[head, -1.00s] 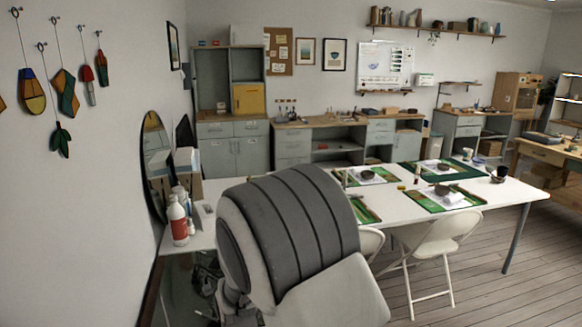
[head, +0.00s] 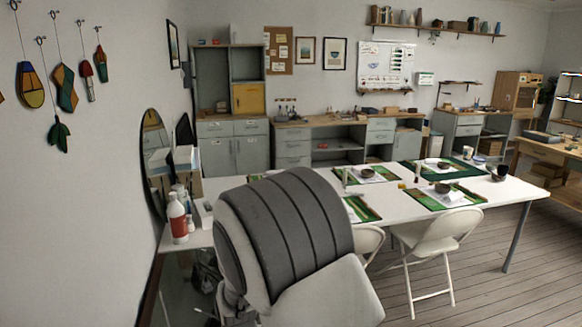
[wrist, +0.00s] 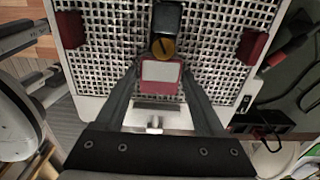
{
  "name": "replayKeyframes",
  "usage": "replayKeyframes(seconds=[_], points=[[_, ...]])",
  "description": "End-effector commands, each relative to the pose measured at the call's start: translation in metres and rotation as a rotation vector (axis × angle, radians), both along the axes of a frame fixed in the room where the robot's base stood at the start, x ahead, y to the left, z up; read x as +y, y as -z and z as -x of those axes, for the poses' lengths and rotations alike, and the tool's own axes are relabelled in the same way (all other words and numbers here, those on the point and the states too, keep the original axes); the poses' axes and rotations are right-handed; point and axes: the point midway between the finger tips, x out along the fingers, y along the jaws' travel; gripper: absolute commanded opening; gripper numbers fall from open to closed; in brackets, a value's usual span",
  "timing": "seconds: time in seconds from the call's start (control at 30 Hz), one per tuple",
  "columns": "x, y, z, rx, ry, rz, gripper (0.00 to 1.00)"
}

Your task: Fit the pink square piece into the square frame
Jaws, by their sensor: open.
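In the wrist view, a pink-red square (wrist: 160,76) with a pale grey centre lies between the fingers of my gripper (wrist: 160,72). I cannot tell whether it is the loose piece, the frame, or one with the other. The two dark fingers are apart, one on each side of it, and I see no clear grip. Just beyond it stands a dark block with a round yellow-orange part (wrist: 163,48). In the head view my own arm covers the work spot, so neither the gripper nor the pink piece shows there.
A white device with a grid top (wrist: 110,50) lies below my gripper, with a red block (wrist: 252,46) at right and another (wrist: 70,29) at left. A red-labelled bottle (head: 178,218) stands by the wall. The white table (head: 400,205) carries green mats.

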Motion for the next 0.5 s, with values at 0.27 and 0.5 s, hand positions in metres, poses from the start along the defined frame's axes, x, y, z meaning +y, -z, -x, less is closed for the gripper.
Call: replayKeyframes(seconds=[0.27, 0.5], points=[[0.0, 0.0001, 0.0, 0.0, 0.0, 0.0, 0.62], [0.0001, -0.0003, -0.0002, -0.001, 0.0, 0.0, 0.25]])
